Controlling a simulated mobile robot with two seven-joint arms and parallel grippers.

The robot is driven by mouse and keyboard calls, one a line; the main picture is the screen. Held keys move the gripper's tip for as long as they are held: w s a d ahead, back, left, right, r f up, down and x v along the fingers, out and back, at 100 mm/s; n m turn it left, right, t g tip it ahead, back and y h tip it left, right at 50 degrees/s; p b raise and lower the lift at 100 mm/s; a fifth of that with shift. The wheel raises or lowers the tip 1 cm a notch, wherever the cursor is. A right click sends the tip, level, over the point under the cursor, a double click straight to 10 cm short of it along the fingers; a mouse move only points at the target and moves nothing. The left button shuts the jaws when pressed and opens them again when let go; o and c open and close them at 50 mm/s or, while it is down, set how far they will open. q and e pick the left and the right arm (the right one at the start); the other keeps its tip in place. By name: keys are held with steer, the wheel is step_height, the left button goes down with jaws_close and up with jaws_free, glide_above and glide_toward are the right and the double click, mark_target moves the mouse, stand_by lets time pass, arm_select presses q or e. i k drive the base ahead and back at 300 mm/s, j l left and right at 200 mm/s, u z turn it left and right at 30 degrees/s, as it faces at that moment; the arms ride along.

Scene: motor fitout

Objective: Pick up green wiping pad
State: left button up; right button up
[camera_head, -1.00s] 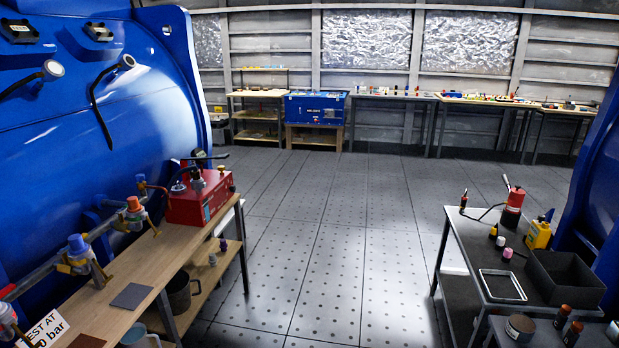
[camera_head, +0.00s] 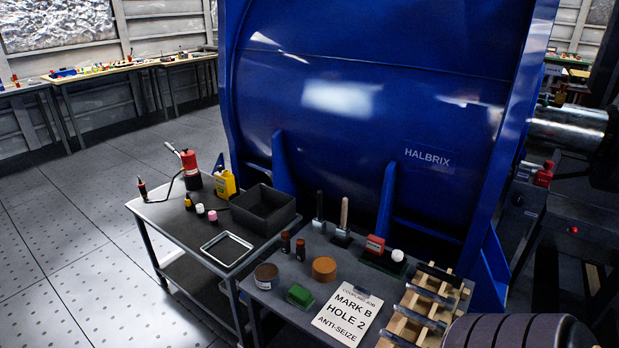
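The green wiping pad (camera_head: 300,295) lies flat near the front edge of the grey table in front of the blue machine. It sits between a dark round tin (camera_head: 266,276) and a white printed sheet reading "MARK B HOLE 2" (camera_head: 347,312). An orange-brown round piece (camera_head: 324,268) stands just behind it. Nothing covers the pad. Neither of my grippers shows in the head view.
A wooden slotted rack (camera_head: 420,308) stands right of the sheet. The large blue machine (camera_head: 350,120) rises behind the table. Floor at left is clear.

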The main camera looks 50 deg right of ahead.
mark_target(299, 297)
steer(key=i+z, duration=0.2)
steer(key=z, duration=0.25)
steer(key=i+j+z, duration=0.1)
steer(key=z, duration=0.35)
steer(key=i+j+z, duration=0.15)
steer(key=z, duration=0.3)
steer(key=i, duration=0.1)
